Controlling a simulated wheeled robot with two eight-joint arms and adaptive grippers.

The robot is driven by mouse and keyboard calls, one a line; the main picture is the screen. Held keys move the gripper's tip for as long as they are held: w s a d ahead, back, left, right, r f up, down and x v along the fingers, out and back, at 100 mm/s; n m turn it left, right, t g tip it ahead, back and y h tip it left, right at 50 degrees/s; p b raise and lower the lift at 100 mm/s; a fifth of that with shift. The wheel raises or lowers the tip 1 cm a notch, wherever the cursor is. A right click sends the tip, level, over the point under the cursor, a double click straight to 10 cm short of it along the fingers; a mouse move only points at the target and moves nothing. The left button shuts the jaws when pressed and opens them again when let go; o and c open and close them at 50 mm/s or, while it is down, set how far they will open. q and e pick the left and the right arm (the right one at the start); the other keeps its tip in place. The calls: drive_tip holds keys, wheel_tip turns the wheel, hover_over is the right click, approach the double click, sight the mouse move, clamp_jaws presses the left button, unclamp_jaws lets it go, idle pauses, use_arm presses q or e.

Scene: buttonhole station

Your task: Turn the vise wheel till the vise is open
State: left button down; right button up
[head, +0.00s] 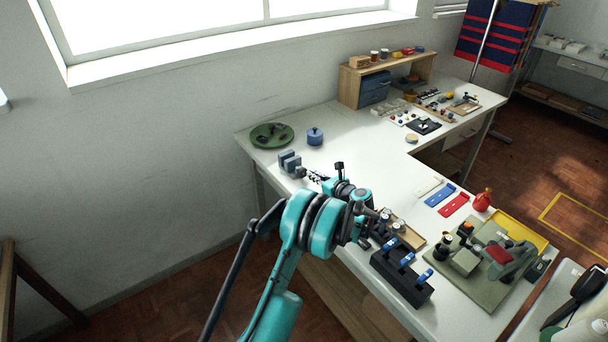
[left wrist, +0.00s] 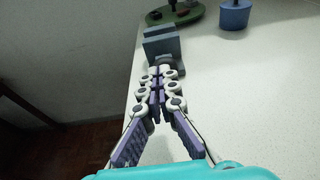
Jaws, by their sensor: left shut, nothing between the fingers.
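The vise (head: 290,160) is a small blue-grey block with two jaws near the left edge of the white table. In the left wrist view the vise (left wrist: 161,42) stands just beyond my fingertips, with a narrow gap showing between its jaws. The dark grey wheel (head: 300,172) is on the vise's near side, and is partly hidden behind my fingers in the left wrist view (left wrist: 177,70). My left gripper (head: 312,175) is shut and empty, its tips (left wrist: 159,76) close in front of the wheel; I cannot tell whether they touch it. My right gripper is not in view.
A green round tray (head: 258,140) and a blue pot (head: 314,137) stand behind the vise. A black rack (head: 402,275) with blue-topped items and a green-grey board (head: 488,290) lie to the right. The table's left edge runs close beside the vise.

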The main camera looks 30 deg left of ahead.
sight(302, 172)
use_arm(q)
drive_tip(key=shift+w+a, duration=0.3)
drive_tip(key=shift+a, duration=0.45)
drive_tip(key=shift+w+a, duration=0.3)
drive_tip(key=shift+a, duration=0.4)
drive_tip(key=shift+w+a, duration=0.3)
drive_tip(key=shift+a, duration=0.45)
drive_tip(key=shift+f+b, duration=0.2)
drive_tip(key=shift+b, duration=0.25)
drive_tip(key=shift+w+d+b, duration=0.15)
drive_tip(key=shift+w+b, duration=0.05)
drive_tip(key=shift+b, duration=0.3)
drive_tip(key=shift+r, duration=0.2)
